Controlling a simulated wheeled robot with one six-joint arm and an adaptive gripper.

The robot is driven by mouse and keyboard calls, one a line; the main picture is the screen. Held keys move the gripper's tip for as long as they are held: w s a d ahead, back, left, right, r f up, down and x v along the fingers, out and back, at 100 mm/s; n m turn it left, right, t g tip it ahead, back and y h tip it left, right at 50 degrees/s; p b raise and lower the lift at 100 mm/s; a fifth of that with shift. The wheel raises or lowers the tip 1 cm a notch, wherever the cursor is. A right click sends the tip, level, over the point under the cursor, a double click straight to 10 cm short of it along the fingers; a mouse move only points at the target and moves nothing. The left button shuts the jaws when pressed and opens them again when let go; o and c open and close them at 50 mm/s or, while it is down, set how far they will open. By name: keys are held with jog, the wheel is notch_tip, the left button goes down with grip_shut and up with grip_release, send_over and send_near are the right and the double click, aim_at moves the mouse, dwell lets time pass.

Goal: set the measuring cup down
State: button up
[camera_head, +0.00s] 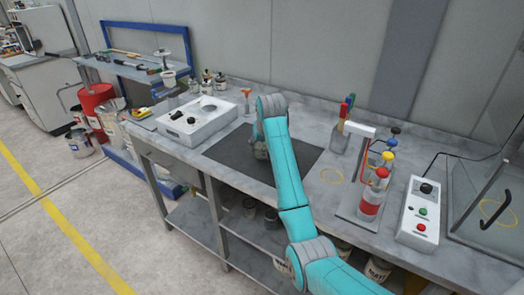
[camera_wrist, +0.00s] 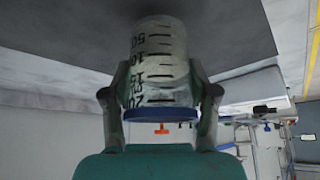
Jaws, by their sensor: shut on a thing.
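The measuring cup (camera_wrist: 160,70) is a clear, whitish cylinder with black graduation marks and a blue rim, seen in the wrist view. My gripper (camera_wrist: 159,84) is shut on it, with one finger on each side. The wrist view is upside down, and the cup's far end meets the dark mat (camera_wrist: 85,40) in the picture. I cannot tell whether it touches the mat. In the head view the dark mat (camera_head: 222,150) lies on the grey bench, and my arm reaches over it.
A white device (camera_head: 193,122) stands left of the mat. An orange-topped bottle (camera_head: 246,100) is behind it. A rack with colored caps (camera_head: 371,195) and a control box (camera_head: 420,212) stand to the right. The mat's right part looks clear.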

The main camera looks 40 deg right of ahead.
aim_at(262, 150)
jog(key=shift+f, duration=1.5)
jog(key=shift+f, duration=0.15)
jog(key=o, duration=1.4)
jog(key=v, duration=1.2)
jog(key=shift+s, duration=0.1)
